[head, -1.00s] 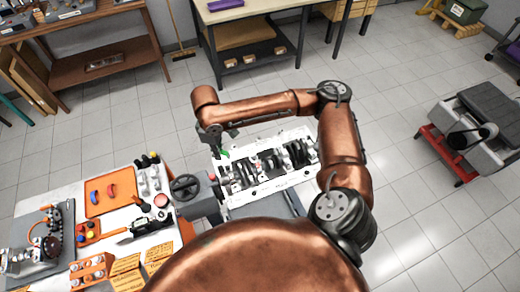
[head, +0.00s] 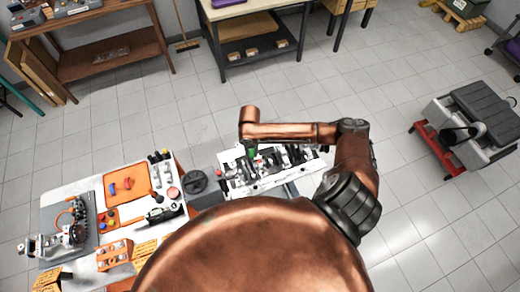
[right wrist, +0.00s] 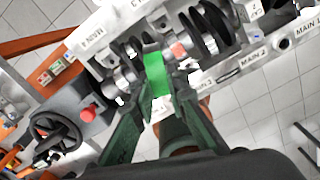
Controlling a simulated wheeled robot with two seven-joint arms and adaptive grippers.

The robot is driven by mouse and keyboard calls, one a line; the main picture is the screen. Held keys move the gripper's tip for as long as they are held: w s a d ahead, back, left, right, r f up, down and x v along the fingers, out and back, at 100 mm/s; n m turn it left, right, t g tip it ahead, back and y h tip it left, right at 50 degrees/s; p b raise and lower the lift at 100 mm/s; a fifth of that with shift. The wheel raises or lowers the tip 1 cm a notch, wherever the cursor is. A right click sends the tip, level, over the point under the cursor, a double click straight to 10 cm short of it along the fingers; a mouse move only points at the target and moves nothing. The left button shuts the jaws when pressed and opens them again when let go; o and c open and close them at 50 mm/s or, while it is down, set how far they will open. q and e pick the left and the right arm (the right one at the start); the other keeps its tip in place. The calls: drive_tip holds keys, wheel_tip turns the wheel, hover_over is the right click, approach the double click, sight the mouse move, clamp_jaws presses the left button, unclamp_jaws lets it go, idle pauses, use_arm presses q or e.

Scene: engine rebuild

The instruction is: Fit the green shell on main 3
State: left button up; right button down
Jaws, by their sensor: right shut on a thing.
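The green shell (right wrist: 154,75) is held between the fingertips of my right gripper (right wrist: 152,92) in the right wrist view. In the head view the shell (head: 251,153) is a small green patch over the left part of the engine block (head: 262,187). The gripper is shut on it, above the block (right wrist: 225,72). Dark crank parts (right wrist: 208,28) lie beside the shell. The labels MAIN 1 and MAIN 2 read on the block's edge at the right; I cannot tell which label marks main 3. Whether the shell touches the block is unclear. My left gripper is not in view.
A grey stand with a black handwheel (right wrist: 55,135) and a red button (right wrist: 88,113) adjoins the block. An orange tray (head: 122,187) and tools cover the bench at the left. A grey cart (head: 470,125) stands apart at the right; the floor between is clear.

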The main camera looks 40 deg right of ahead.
sight(260, 163)
drive_tip(key=s+d+f+n, duration=0.2)
drive_tip(key=f+n, duration=0.1)
drive_tip(key=shift+s+d+n, duration=0.25)
drive_tip(key=shift+n, duration=0.05)
wheel_tip(260, 163, down, 4)
drive_tip(key=b, duration=0.4)
drive_tip(key=shift+f, duration=0.25)
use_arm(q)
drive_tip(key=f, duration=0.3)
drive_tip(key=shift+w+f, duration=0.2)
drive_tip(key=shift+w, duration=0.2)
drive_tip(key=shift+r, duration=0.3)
use_arm(e)
drive_tip(key=shift+w+r, duration=0.1)
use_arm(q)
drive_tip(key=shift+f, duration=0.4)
use_arm(e)
drive_tip(key=shift+f, duration=0.75)
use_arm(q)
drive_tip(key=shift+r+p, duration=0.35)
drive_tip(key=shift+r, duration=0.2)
use_arm(e)
drive_tip(key=shift+r, duration=0.25)
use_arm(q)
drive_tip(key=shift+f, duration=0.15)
use_arm(e)
drive_tip(key=shift+f, duration=0.25)
idle(0.4)
